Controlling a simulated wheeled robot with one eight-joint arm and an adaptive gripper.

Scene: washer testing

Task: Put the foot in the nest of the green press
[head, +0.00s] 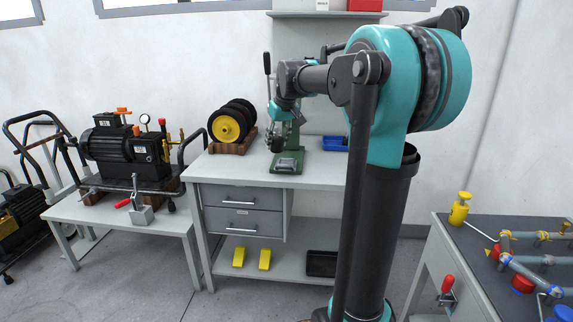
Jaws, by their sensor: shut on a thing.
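The green press (298,140) stands on the grey workbench, with an upright column, a tall lever at its left and a flat green base. The nest (287,163) appears as a grey block on the front of that base. My gripper (275,142) points down just left of the press column, above the base and a little behind the nest. It is shut on a small dark thing, seemingly the foot (277,148). The fingers and the foot are small and dark here, so the exact grip and the gap to the nest cannot be told.
Black wheels with a yellow hub (228,125) stand on a wooden rack left of the press. A blue tray (335,143) lies to its right. A pump (125,150) sits on a lower table at left. The workbench front (235,168) is clear.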

